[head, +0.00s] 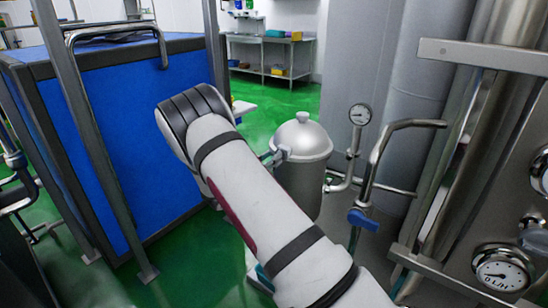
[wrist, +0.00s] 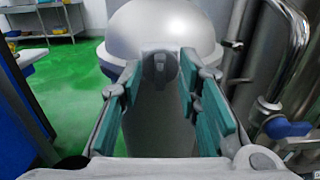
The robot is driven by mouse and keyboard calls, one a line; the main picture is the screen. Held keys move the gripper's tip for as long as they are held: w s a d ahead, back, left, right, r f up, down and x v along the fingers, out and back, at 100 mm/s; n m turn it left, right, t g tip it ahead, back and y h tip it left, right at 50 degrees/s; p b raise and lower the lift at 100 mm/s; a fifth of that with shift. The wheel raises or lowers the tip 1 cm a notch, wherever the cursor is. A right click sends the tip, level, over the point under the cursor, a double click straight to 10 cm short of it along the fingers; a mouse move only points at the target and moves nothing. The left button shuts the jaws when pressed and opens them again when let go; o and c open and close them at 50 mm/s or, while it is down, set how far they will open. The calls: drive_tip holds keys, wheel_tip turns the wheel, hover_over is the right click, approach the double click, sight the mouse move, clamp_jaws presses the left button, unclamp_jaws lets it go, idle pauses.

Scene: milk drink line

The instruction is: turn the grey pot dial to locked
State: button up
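The grey pot (head: 308,185) stands on the floor behind my arm, with a domed lid and top knob (head: 302,118). In the wrist view the lid (wrist: 165,32) fills the top middle. The grey dial (wrist: 160,68) sits on the pot's near side, just below the lid rim, with a small upright grip. My gripper (wrist: 160,76) is open, its teal-padded fingers on either side of the dial, with gaps visible on both sides. In the head view my arm hides most of the gripper. I cannot read any locked mark on the dial.
A pipe with a blue valve handle (head: 363,220) stands right of the pot, and a pressure gauge (head: 360,115) rises behind it. A blue-panelled unit (head: 120,140) with a metal frame is on the left. Green floor is clear behind, before a steel shelf (head: 268,55).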

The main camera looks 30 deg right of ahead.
drive_tip(key=shift+x, duration=1.25)
clamp_jaws()
